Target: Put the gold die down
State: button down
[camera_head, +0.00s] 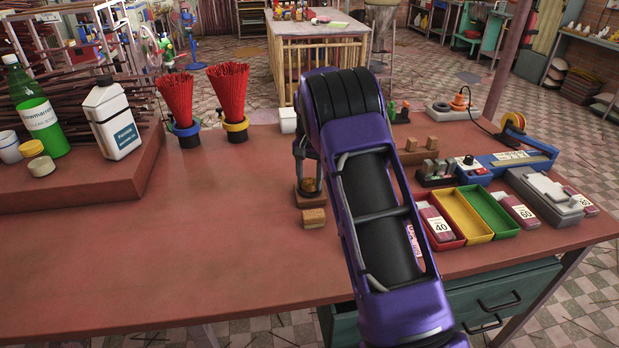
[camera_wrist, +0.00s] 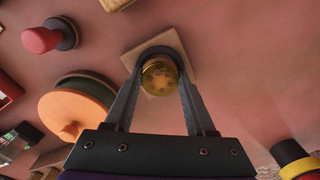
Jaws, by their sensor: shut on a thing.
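The gold die (camera_wrist: 160,76) is a round brass-coloured piece with small holes in its face. My gripper (camera_wrist: 158,62) is shut on it, one finger on each side. Under it is a square wooden block (camera_wrist: 180,46) with a dark ring around the die. Whether the die touches the block I cannot tell. In the head view the die (camera_head: 310,185) shows low over the small wooden block (camera_head: 306,200), below my gripper (camera_head: 309,176), partly hidden by my arm.
Another wooden block (camera_head: 314,217) lies just in front. Cups of red sticks (camera_head: 229,100) stand behind to the left. Red, yellow and green trays (camera_head: 463,215) are to the right. The red tabletop at front left (camera_head: 170,260) is clear.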

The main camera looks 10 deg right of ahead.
aim_at(309, 182)
jog(key=shift+c, duration=1.2)
grip_release()
jog(key=shift+f, duration=0.1)
notch_tip(309, 182, up, 13)
jog(key=p, duration=0.1)
jog(key=shift+a, duration=0.1)
